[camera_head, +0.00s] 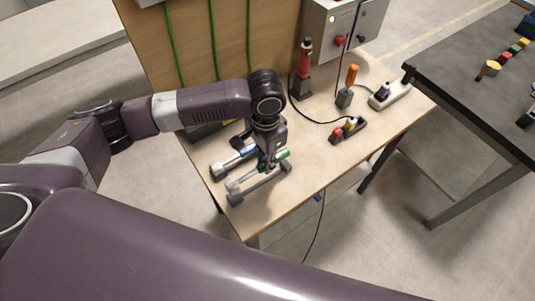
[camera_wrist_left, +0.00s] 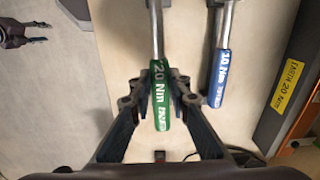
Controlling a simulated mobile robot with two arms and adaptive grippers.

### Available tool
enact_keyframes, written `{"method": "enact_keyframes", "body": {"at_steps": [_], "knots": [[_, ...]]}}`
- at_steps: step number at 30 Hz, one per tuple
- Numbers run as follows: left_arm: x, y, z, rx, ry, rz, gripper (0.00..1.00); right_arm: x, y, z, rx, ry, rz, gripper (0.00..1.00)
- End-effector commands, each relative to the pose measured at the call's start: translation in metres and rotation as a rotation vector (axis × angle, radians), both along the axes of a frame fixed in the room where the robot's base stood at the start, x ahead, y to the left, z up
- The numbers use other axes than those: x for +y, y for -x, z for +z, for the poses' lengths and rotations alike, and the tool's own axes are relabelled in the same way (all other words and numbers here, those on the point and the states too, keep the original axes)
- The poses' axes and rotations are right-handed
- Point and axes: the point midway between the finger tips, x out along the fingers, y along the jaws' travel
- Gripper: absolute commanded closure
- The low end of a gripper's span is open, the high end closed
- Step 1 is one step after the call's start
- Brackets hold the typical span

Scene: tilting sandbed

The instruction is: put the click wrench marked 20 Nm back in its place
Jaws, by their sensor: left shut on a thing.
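The click wrench marked 20 Nm (camera_wrist_left: 160,100) has a green handle and a metal shaft. My left gripper (camera_wrist_left: 160,92) is shut on its green handle, with a finger on each side. In the head view the green handle (camera_head: 282,155) shows beside my left gripper (camera_head: 270,158), low over the wooden bench. A grey rack (camera_head: 236,198) lies just in front of it; I cannot tell whether the wrench touches it. A blue-handled wrench marked 10 Nm (camera_wrist_left: 222,70) lies alongside to the right in the wrist view.
The bench's front right is clear.

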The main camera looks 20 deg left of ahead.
Motion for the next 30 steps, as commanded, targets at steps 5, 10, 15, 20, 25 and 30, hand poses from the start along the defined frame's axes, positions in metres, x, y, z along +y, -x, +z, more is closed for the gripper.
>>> {"method": "enact_keyframes", "body": {"at_steps": [5,10,15,20,25,30], "knots": [[-0.001,-0.001,-0.004,-0.002,-0.002,-0.021,1.0,-0.001,-0.002,0.001,-0.002,0.001,-0.001,0.6],[-0.001,-0.001,-0.003,-0.002,-0.002,-0.02,1.0,-0.001,-0.001,0.001,-0.001,0.002,-0.001,0.6],[-0.001,-0.001,0.0,-0.002,-0.004,-0.019,1.0,-0.001,-0.001,0.009,0.0,0.002,-0.001,0.6],[-0.001,0.0,-0.01,0.001,-0.004,-0.018,1.0,-0.001,0.0,0.013,0.001,0.001,0.0,0.6],[0.0,0.0,-0.027,0.0,-0.005,-0.018,1.0,-0.001,0.001,0.012,0.002,0.001,0.001,0.6],[-0.001,0.0,-0.039,-0.001,-0.005,-0.018,1.0,-0.001,0.002,0.012,0.003,0.001,0.001,0.6]]}}
